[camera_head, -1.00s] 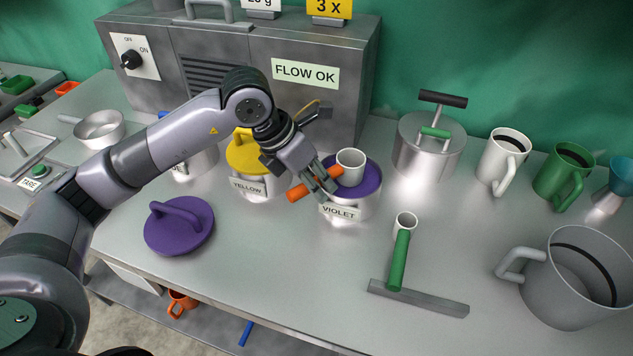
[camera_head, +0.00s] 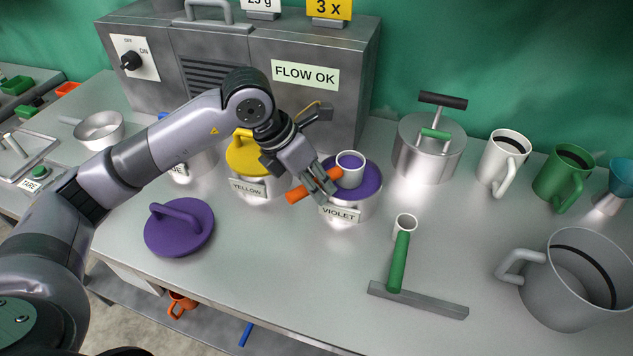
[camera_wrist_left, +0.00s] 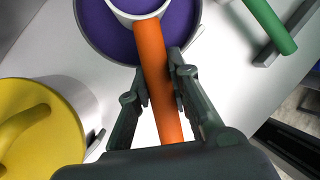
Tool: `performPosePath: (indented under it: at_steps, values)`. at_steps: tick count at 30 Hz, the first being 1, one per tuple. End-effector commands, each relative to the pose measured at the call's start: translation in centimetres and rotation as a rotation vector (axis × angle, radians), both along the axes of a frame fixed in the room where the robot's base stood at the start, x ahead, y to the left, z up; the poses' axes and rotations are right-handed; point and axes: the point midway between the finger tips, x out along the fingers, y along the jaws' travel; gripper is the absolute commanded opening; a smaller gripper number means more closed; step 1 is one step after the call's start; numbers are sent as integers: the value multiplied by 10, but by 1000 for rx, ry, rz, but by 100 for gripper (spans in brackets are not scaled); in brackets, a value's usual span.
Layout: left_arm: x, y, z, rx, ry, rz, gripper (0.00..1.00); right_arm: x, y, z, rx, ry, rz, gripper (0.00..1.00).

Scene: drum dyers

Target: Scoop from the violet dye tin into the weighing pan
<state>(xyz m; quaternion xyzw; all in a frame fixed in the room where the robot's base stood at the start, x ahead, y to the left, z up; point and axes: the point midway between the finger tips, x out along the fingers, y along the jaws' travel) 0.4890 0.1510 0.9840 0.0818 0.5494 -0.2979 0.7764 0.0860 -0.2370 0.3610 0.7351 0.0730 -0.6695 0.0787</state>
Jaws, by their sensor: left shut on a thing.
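The violet dye tin (camera_head: 345,203) stands open at the middle of the bench, filled with violet dye. A scoop with a white cup (camera_head: 350,163) and an orange handle (camera_head: 300,194) is at the tin. Its cup is in the tin's mouth, with violet inside it. My left gripper (camera_head: 325,184) is shut on the orange handle (camera_wrist_left: 160,80), beside the tin's near left rim. A round metal pan (camera_head: 99,131) with a side handle stands at the far left, near the TARE button. My right gripper is out of view.
The violet lid (camera_head: 179,227) lies at the front left. The yellow-lidded tin (camera_head: 250,182) stands close left of the violet tin. A green-handled scraper (camera_head: 418,299) lies to the right. A large grey jug (camera_head: 577,280) and mugs stand further right. The grey cabinet (camera_head: 235,80) is behind.

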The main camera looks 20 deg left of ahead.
Motion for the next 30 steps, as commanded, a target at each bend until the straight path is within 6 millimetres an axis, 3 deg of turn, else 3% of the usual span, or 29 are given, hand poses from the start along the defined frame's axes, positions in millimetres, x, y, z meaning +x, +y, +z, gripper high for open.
performPosePath:
  at_steps: [21, 30]
  values:
    - [-1, -1, 61, 0, -2, -4, 0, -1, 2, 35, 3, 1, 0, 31]
    - [-1, -1, 63, -1, -2, -3, 0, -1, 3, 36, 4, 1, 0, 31]
